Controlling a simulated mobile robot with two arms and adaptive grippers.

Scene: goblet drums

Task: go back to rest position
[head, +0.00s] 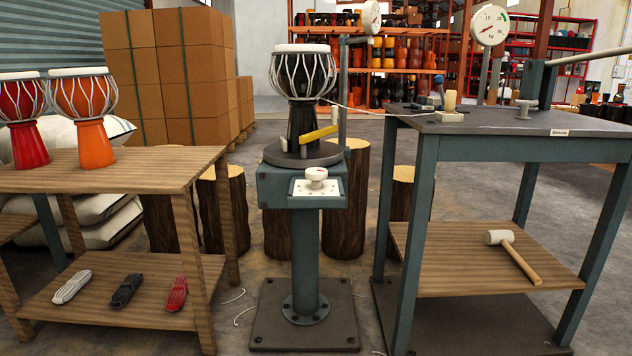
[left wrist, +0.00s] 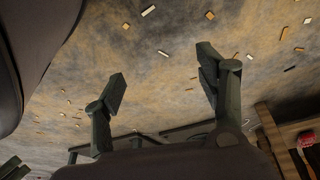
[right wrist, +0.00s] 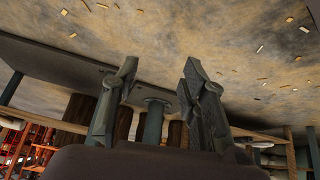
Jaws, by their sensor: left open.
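Neither gripper shows in the head view. A black goblet drum (head: 303,75) with a white head stands upright on the round plate of a teal pedestal stand (head: 305,240). A yellow-handled tool (head: 318,135) sits at the drum's lower part.
Red (head: 24,120) and orange (head: 84,115) drums stand on the left wooden table (head: 150,165). Rope bundles lie on its lower shelf. The teal workbench (head: 470,123) is at the right, with a mallet (head: 513,254) on its shelf. Boxes and racks stand behind.

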